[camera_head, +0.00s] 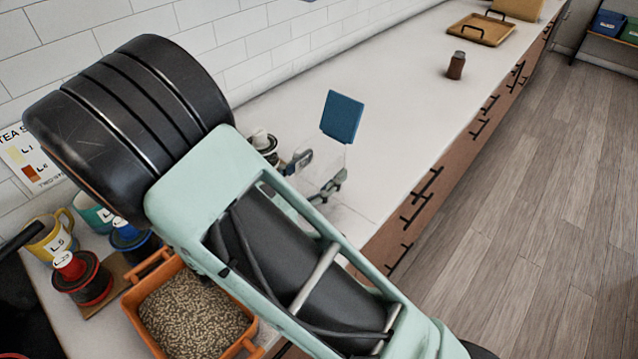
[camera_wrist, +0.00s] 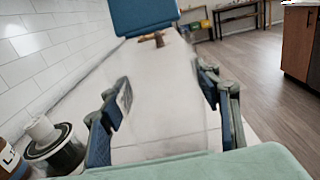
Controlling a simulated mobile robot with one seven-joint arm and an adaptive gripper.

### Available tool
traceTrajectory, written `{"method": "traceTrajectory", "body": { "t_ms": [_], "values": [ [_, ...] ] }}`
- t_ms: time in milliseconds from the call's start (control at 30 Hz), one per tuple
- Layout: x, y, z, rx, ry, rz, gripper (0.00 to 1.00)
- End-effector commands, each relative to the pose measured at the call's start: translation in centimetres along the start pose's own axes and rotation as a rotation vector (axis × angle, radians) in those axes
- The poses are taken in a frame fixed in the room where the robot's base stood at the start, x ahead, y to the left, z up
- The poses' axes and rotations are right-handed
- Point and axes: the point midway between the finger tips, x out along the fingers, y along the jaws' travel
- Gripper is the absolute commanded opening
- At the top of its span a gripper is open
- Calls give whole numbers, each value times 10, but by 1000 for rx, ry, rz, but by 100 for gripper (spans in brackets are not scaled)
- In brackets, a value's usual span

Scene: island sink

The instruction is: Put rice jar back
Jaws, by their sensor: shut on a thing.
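A clear jar with a square blue lid (camera_head: 342,117) is held between the two fingers of my gripper (camera_head: 316,174). In the wrist view the blue lid (camera_wrist: 145,16) is at the top, and the see-through body stands between the fingertips (camera_wrist: 165,90). The jar is over the white counter; I cannot tell whether its base touches it. No contents are clear inside it. My arm hides part of the counter left of the jar.
An orange bin of grain (camera_head: 195,312) stands at the lower left, beside red-topped (camera_head: 80,277) and blue-topped (camera_head: 132,240) containers and a yellow mug (camera_head: 50,238). A brown bottle (camera_head: 456,66) and a wooden tray (camera_head: 480,29) stand farther along. The counter between is largely clear.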

Motion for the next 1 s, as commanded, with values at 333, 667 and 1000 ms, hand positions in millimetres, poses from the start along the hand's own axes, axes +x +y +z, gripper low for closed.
{"method": "traceTrajectory", "body": {
  "t_ms": [333, 667, 1000],
  "values": [
    [1, 2, -34, 1, -2, -1, 11],
    [1, 2, -34, 1, -2, -1, 11],
    [1, 2, -36, 1, 1, 0, 75]
  ]
}}
